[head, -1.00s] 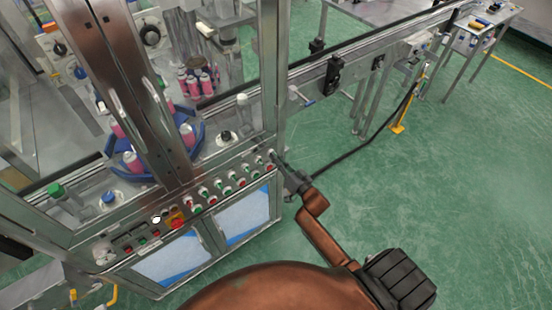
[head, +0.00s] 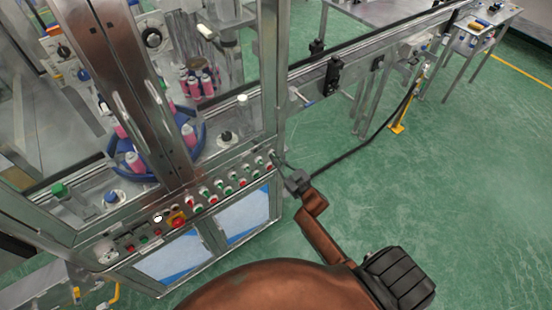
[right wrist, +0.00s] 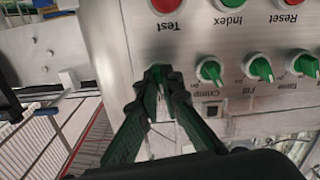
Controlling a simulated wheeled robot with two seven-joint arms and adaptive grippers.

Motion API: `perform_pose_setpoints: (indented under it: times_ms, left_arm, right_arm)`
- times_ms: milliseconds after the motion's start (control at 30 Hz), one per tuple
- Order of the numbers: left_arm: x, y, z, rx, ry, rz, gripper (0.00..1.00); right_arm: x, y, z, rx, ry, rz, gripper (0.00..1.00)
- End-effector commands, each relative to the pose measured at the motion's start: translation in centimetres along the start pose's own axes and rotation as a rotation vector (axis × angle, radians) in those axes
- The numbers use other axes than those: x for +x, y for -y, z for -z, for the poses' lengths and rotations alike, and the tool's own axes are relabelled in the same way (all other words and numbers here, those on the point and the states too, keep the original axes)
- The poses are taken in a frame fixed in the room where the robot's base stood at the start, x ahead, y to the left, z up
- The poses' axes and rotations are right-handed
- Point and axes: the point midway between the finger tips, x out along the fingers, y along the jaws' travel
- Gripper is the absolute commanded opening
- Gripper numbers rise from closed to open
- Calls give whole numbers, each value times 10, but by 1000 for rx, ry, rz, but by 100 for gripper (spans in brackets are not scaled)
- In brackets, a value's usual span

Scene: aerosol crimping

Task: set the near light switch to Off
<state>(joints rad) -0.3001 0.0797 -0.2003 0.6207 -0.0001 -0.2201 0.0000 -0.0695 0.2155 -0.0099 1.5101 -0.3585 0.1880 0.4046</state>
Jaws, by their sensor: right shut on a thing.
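My right gripper (head: 280,161) reaches the right end of the machine's front control panel (head: 150,225). It also shows in the right wrist view (right wrist: 160,76), its dark, ridged fingertips close together against the panel. They are shut on a small knob at the end of the lower row, taken as the near light switch. The fingertips hide most of that knob and its label, so its setting cannot be read. Beside it are green knobs labelled Crimp (right wrist: 209,71) and Fill (right wrist: 260,69). My left gripper is not in view.
A red Test button (right wrist: 165,5) sits above the gripped knob in the wrist view, with Index (right wrist: 229,4) beside it. A metal upright (head: 269,70) stands close behind the right gripper. Green floor (head: 430,190) is open to the right.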

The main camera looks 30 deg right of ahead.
Motion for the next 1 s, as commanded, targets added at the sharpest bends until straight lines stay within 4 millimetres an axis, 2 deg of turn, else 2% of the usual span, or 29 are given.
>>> perform_pose_setpoints:
  times_ms: [200,500,1000]
  left_arm:
    - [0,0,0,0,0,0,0]
    - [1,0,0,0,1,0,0]
    - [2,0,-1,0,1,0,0]
  right_arm:
    - [0,1,0,-171,-1,1,0]
    - [0,2,0,-323,-2,2,0]
    - [0,2,0,-378,-2,2,0]
